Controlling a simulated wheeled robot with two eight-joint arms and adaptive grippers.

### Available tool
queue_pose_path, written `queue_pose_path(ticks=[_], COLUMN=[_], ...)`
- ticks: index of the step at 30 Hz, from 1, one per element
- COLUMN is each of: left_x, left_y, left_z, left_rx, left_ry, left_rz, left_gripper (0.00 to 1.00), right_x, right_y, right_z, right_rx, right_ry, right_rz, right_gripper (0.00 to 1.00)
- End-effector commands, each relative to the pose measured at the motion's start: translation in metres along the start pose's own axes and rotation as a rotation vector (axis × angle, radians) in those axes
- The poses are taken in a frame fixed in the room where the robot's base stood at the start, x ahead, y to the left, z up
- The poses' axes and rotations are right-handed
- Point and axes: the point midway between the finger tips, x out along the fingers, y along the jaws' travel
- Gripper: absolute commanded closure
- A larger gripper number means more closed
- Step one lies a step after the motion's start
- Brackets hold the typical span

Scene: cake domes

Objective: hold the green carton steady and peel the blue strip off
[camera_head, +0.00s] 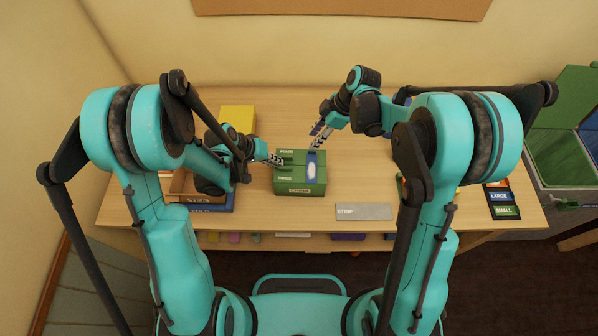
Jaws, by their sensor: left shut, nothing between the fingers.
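The green carton (288,182) stands upright on the table in front of me, with pale labels on it. The blue strip (311,173) runs down the carton's right half and has a white oval patch on it. My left gripper (279,160) is shut and empty at the carton's upper left edge; I cannot tell if it touches. My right gripper (316,140) is just above and behind the strip's upper end. Its fingers are too small to show whether they are open or shut, or whether they touch the strip.
A grey plate marked STRIP (363,212) lies at the table's front edge, right of the carton. A yellow box (238,119) stands behind my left arm, and a brown tray (183,184) is at left. A card marked LARGE and SMALL (502,198) lies at right, beside a green-lined bin (562,158).

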Motion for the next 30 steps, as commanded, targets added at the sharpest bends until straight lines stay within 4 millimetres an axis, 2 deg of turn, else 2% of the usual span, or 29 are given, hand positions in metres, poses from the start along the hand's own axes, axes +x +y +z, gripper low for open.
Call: queue_pose_path(ticks=[30], left_x=[0.001], left_y=[0.0], left_z=[0.001], left_rx=[0.001], left_ry=[-0.003], left_rz=[-0.002], left_gripper=[1.0], right_x=[0.036], right_y=[0.0], right_z=[0.017], right_rx=[0.0], right_ry=[0.0], right_rz=[0.0], right_gripper=[0.67])
